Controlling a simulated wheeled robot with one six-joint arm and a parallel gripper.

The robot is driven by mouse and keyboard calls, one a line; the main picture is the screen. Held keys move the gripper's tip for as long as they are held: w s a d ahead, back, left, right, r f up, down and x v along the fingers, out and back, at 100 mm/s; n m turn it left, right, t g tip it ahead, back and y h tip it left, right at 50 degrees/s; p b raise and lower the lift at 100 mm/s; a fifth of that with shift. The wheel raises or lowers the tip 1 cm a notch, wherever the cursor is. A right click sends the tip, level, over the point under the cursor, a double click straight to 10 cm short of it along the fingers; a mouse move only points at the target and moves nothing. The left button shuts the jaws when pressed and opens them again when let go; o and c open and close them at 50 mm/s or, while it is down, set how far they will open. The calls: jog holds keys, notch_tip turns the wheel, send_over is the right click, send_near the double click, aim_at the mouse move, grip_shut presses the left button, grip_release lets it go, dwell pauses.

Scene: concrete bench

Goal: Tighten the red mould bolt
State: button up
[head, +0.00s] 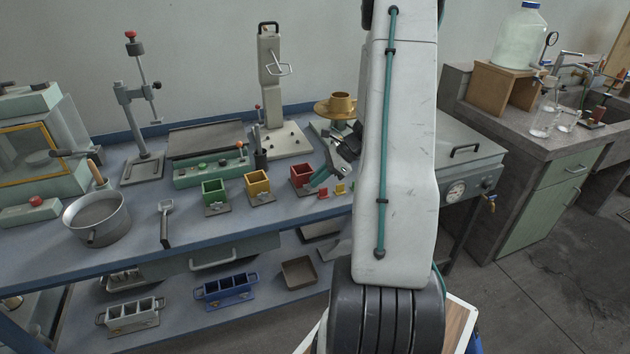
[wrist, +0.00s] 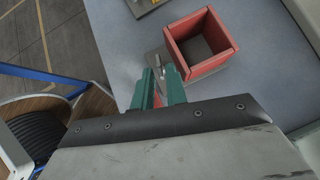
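The red mould (head: 301,174) is an open square box on a grey base plate, standing near the front edge of the bench. It also shows in the wrist view (wrist: 218,28), right of and beyond my fingertips. A small grey metal bolt (wrist: 159,73) shows at the plate's near side, at the tips of my fingers. My gripper (head: 316,181) has green fingers, tilted down beside the red mould. In the wrist view the gripper (wrist: 160,82) has its fingers apart, one on each side of the bolt; I see no clear contact.
The green mould (head: 213,197) and yellow mould (head: 257,187) stand left of the red one. Small red and yellow pieces (head: 340,189) lie to the right. A scoop (head: 166,222) and a metal pot (head: 97,218) are further left. The bench's front edge is close to my gripper.

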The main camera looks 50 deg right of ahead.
jog(key=shift+w+a+f, duration=0.35)
jog(key=shift+a+f, duration=0.05)
jog(key=shift+f, duration=0.1)
grip_shut()
